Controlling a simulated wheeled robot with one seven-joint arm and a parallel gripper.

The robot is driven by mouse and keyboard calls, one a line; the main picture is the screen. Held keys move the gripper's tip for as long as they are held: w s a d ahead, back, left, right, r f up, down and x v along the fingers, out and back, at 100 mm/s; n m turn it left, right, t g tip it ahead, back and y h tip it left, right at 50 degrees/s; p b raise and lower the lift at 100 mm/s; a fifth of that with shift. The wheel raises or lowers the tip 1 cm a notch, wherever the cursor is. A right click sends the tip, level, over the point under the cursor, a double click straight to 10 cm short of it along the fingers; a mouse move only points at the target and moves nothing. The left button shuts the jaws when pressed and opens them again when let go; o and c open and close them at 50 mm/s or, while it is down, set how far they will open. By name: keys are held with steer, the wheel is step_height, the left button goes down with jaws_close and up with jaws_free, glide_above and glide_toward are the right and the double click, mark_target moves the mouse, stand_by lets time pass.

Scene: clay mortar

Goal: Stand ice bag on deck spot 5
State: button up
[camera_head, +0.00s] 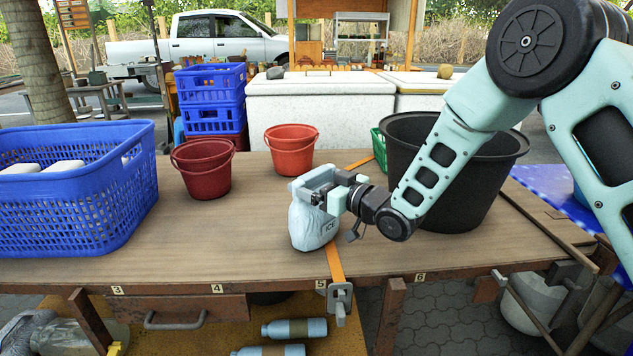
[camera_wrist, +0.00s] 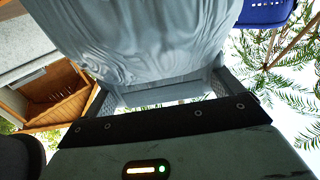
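A blue basket (camera_head: 80,215) with white items stands at left. Two red buckets (camera_head: 203,170) (camera_head: 291,150) stand behind, and a big black tub (camera_head: 455,200) at right. An orange strap (camera_head: 335,265) with a metal buckle crosses the edge by the bag. The table near labels 3 and 4 is clear.

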steer(key=shift+o, duration=0.2)
steer(key=shift+r, duration=0.25)
steer(key=v, duration=1.2)
steer(key=s+d+f+m+g+h, duration=0.1)
steer(key=s+g+h, duration=1.1)
steer(key=s, duration=2.1)
steer(key=shift+d+f+g+b, duration=0.3)
steer(key=shift+f+g+b, duration=0.1)
steer(key=shift+f, duration=0.2)
